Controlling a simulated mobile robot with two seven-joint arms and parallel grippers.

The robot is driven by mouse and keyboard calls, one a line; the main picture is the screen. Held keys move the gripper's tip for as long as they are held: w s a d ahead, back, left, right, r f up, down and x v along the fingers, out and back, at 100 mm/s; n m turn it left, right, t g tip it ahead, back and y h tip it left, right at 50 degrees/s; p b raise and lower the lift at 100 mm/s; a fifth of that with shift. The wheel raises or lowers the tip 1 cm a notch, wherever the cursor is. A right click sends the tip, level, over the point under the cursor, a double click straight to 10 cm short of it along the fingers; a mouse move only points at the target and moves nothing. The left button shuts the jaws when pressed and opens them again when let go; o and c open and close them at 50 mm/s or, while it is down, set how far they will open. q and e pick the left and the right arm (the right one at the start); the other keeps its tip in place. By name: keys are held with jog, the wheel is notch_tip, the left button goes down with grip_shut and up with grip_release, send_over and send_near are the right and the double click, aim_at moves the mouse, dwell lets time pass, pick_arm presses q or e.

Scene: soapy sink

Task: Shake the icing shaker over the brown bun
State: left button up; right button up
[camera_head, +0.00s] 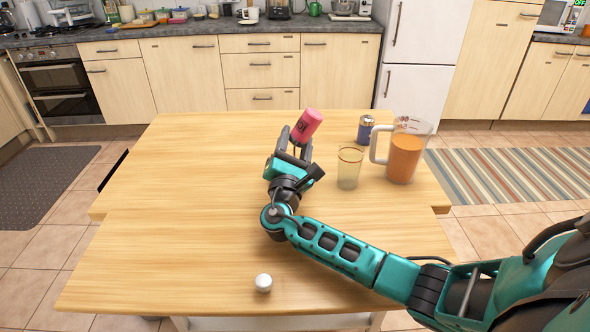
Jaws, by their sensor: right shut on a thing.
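A pink cylindrical shaker (307,124), apparently the icing shaker, is held above the far middle of the wooden table (190,220). It is tilted, with its pink end up and to the right. My right gripper (295,139) is shut on its lower part, and the dark fingers hide that end. I see no brown bun; the gripper and arm cover part of the table, so I cannot tell whether it is behind them. My left gripper is not in view.
Right of the gripper stand an empty-looking glass (349,168), a small blue jar (365,129) and a clear jug (404,152) of orange liquid. A white ball (263,283) lies near the front edge. The table's left side is clear.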

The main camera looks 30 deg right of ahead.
aim_at(295, 129)
jog(key=shift+r, duration=0.15)
jog(key=shift+r, duration=0.1)
notch_tip(295, 129, up, 4)
jog(key=p, duration=0.3)
jog(key=shift+f, duration=0.4)
notch_tip(295, 129, down, 4)
jog(key=b, duration=0.4)
jog(key=shift+r, duration=0.25)
jog(key=shift+r, duration=0.1)
